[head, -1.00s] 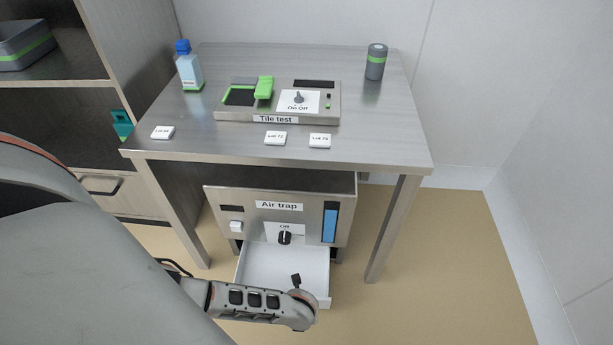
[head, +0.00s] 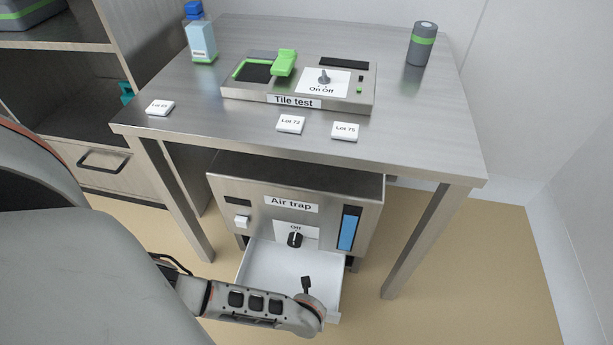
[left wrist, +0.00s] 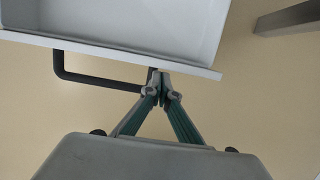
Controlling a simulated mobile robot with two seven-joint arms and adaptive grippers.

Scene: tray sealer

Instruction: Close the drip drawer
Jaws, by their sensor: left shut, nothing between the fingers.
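The drip drawer (head: 268,268) is a white open tray pulled out from the bottom of the steel air trap unit (head: 255,212). In the left wrist view its front panel (left wrist: 110,53) carries a dark bar handle (left wrist: 95,80). My left gripper (left wrist: 162,80) is shut and empty, with its fingertips at the drawer front beside the handle's right end. I cannot tell whether they touch it. In the head view my left arm crosses in front of the drawer and hides its front and the fingers. My right gripper is not in view.
The air trap stands under a steel table (head: 410,130), between table legs (head: 430,240). On the table are a tile tester (head: 300,85), a bottle (head: 201,40), a grey canister (head: 421,44) and lot tags. A wooden cabinet (head: 100,150) stands left. Floor at right is clear.

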